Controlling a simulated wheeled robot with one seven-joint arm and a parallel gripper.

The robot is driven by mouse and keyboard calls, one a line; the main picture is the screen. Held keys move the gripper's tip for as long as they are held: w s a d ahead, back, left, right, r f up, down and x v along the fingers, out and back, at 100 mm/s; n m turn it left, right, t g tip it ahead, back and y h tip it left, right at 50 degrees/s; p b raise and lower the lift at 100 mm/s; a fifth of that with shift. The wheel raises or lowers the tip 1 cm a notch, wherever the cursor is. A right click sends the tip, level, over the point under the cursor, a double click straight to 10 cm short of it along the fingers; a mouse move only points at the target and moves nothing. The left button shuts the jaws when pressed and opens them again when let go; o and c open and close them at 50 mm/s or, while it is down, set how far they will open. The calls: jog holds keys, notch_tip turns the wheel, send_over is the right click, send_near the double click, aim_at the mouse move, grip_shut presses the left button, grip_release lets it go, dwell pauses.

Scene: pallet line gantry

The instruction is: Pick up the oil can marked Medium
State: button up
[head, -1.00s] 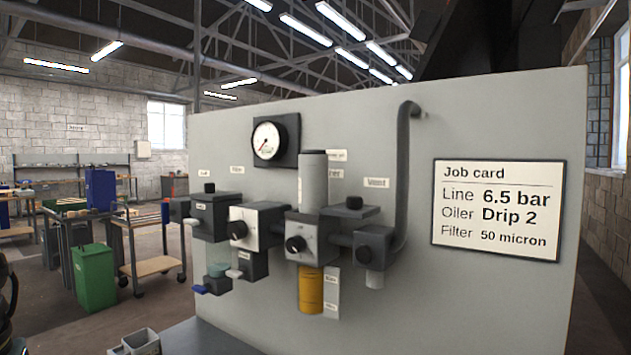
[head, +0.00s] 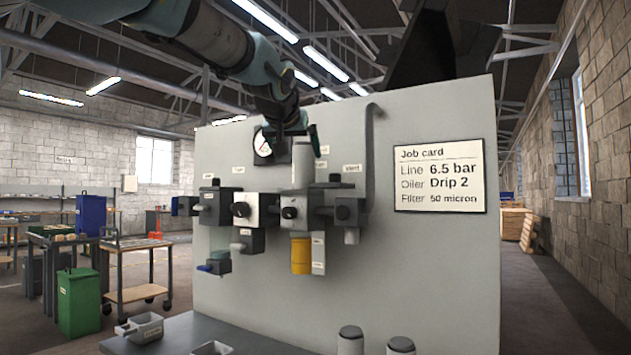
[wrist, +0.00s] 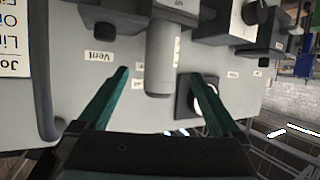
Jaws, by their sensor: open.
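Two grey cylindrical containers, a left one (head: 350,342) and a right one (head: 401,347), stand at the bottom edge of the head view, cut off by the frame. They may be oil cans; no marking on them is readable, so I cannot tell which is Medium. My gripper (head: 300,137) is high in front of the panel, well above them. In the wrist view my gripper (wrist: 160,76) has its teal fingers spread and empty. An upright grey cylinder (wrist: 161,60) on the panel appears between them, upside down.
The grey panel (head: 400,270) carries valve blocks, a yellow bowl (head: 301,256), a gauge (head: 263,146) and a job card (head: 440,176). Open grey bins (head: 143,328) sit on the bench (head: 180,335) at lower left. A green bin (head: 80,300) and trolley (head: 140,293) stand farther left.

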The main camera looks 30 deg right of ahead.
aim_at(301, 164)
jog(key=p+x, duration=0.1)
jog(key=x, duration=0.3)
jog(key=shift+w+d+f+p, duration=0.1)
jog(key=shift+w+d+p, duration=0.2)
jog(key=shift+p, duration=0.05)
jog(key=p+x, duration=0.2)
jog(key=x, duration=0.2)
jog(key=shift+w+f+p, duration=0.15)
jog(key=shift+w+p, duration=0.2)
jog(key=shift+p, duration=0.05)
jog(key=shift+w+d+f, duration=0.25)
jog(key=shift+w+d, duration=0.05)
jog(key=shift+w, duration=0.05)
jog(key=c, duration=1.5)
grip_shut()
jog(key=shift+r, duration=0.1)
